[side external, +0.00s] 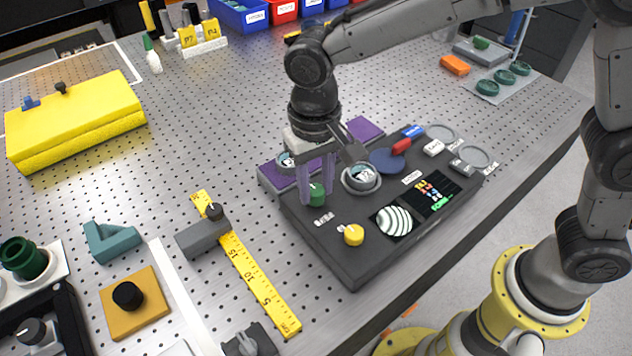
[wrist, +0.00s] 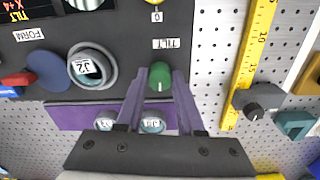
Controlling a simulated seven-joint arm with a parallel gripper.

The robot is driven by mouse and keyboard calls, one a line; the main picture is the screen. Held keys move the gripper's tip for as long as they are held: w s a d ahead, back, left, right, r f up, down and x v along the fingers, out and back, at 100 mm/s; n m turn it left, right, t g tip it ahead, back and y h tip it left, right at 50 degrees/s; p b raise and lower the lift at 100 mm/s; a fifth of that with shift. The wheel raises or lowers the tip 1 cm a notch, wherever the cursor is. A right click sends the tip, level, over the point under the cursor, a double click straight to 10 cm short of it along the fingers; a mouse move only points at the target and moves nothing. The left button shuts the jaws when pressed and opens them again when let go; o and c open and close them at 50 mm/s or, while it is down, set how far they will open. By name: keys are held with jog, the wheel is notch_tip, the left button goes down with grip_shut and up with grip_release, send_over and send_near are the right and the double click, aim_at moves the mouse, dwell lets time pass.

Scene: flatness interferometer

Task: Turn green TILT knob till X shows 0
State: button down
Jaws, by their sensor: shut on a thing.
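The green TILT knob (side external: 317,195) stands on the dark instrument panel (side external: 352,272). It also shows in the wrist view (wrist: 159,76), beside its white TILT label (wrist: 166,43). My gripper (side external: 318,190) points down over the panel, and its two purple fingers are shut on the knob, one on each side. The display (side external: 433,193) has coloured readout text, too small to read surely in the side view. In the wrist view the display (wrist: 84,5) is cut off at the top edge; red X text shows there but its value is not certain.
A striped fringe screen (side external: 394,222) lies beside the display. A yellow knob (side external: 353,235) sits nearer the panel's front corner. Round ring holders (side external: 361,180) and a blue disc (side external: 387,161) stand close by. A yellow ruler (side external: 250,265) lies left of the panel.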

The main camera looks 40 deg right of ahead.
aim_at(316, 191)
jog(key=shift+n, duration=0.3)
jog(key=n, duration=0.4)
jog(key=shift+n, duration=0.3)
jog(key=n, duration=0.4)
jog(key=shift+d, duration=0.1)
jog(key=shift+n, duration=0.3)
jog(key=shift+r, duration=0.1)
jog(key=c, duration=0.5)
grip_release()
notch_tip(316, 191, up, 14)
jog(key=shift+s+f, duration=0.1)
jog(key=shift+f, duration=0.05)
